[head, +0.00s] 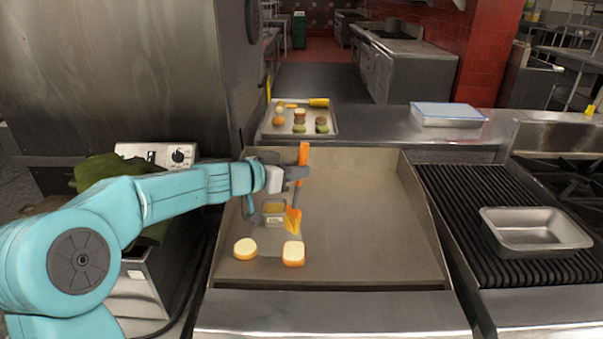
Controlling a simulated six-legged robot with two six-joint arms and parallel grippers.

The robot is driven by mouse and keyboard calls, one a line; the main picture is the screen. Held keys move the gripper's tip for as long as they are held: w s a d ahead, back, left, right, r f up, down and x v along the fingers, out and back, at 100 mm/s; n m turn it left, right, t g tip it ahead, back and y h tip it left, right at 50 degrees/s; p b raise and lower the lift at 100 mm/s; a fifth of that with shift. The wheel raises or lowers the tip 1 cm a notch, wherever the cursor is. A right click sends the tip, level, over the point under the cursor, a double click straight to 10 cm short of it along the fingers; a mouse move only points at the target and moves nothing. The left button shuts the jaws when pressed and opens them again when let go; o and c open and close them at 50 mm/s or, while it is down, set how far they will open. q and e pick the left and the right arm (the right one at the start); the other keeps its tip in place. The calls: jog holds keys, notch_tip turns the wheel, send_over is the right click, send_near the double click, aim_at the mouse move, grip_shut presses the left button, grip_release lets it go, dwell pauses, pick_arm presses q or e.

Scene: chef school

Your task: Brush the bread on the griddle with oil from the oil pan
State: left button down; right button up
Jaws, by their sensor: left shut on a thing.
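My left gripper (290,174) is shut on an orange-handled brush (303,153) and holds it upright over the griddle (365,220). The brush's orange-yellow head (293,220) points down, just behind one bread piece (293,253); I cannot tell whether they touch. A second, round bread piece (245,249) lies to its left on the griddle. The small oil pan (273,209) with yellow oil sits on the griddle, left of the brush head, partly behind my gripper. My right gripper is not in view.
A tray (268,130) with several food pieces stands behind the griddle. A lidded container (447,114) is on the back counter. An empty metal pan (535,231) rests on the ribbed grill (455,215) at right. The griddle's right half is clear between raised walls.

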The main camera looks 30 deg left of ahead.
aim_at(295, 192)
pick_arm(q)
jog(key=shift+d+f+b, duration=0.2)
jog(key=shift+f+b, duration=0.15)
jog(key=shift+f, duration=0.3)
jog(key=f, duration=0.1)
jog(key=f+b, duration=0.1)
jog(key=f, duration=0.1)
jog(key=shift+w+a, duration=0.1)
jog(key=shift+a, duration=0.2)
jog(key=shift+d+f+b, duration=0.2)
jog(key=shift+f+b, duration=0.2)
jog(key=shift+f, duration=0.25)
jog(key=shift+a+f, duration=0.1)
jog(key=shift+f, duration=0.2)
jog(key=shift+r, duration=0.15)
